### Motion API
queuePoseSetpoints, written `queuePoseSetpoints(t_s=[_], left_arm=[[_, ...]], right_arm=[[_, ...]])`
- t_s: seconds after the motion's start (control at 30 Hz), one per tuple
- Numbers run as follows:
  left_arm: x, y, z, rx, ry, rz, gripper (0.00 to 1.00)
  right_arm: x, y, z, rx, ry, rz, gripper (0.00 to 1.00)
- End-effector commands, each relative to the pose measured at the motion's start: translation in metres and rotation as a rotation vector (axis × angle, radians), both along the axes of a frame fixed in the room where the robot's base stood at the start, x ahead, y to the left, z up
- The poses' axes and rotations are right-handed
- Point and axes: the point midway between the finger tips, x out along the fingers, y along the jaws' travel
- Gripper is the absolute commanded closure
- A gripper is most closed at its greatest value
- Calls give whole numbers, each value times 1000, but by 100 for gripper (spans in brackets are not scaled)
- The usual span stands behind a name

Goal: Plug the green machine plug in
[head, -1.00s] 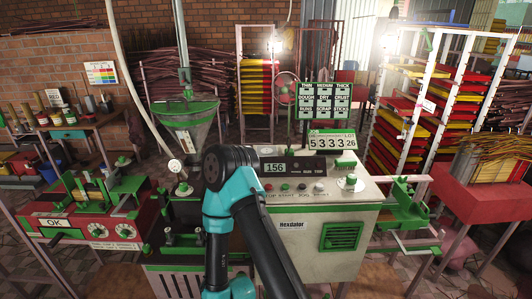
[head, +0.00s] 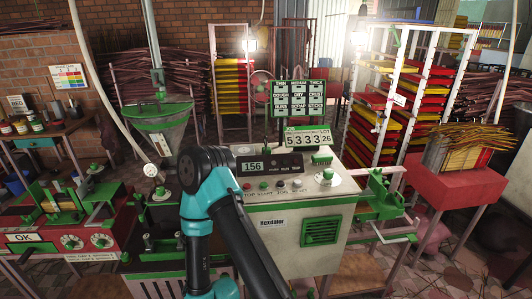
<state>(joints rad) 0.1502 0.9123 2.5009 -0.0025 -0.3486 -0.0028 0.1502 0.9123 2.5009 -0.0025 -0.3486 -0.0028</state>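The green-and-white machine (head: 335,205) stands in the middle of the head view. It has a green-rimmed metal hopper (head: 158,125) at its left and a panel with a small display reading 156 (head: 252,167). I cannot make out a plug or a socket. One of my teal and black arms rises from the bottom edge in front of the machine and hides part of its front. Neither gripper shows in the view.
Right of the machine are a green bracket (head: 380,200), a rack of red and yellow trays (head: 385,125) and a red stand (head: 468,185) with sticks. Some floor shows at the lower right.

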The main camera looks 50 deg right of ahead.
Motion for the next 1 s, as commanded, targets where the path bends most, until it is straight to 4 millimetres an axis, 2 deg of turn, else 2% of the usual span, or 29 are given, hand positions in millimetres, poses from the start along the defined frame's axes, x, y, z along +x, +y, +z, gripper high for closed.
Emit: queuePoseSetpoints(t_s=[0.1,0.8,1.0], left_arm=[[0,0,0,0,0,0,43],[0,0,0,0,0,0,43],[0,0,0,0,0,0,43]], right_arm=[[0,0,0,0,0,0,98],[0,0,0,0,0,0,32],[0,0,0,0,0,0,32]])
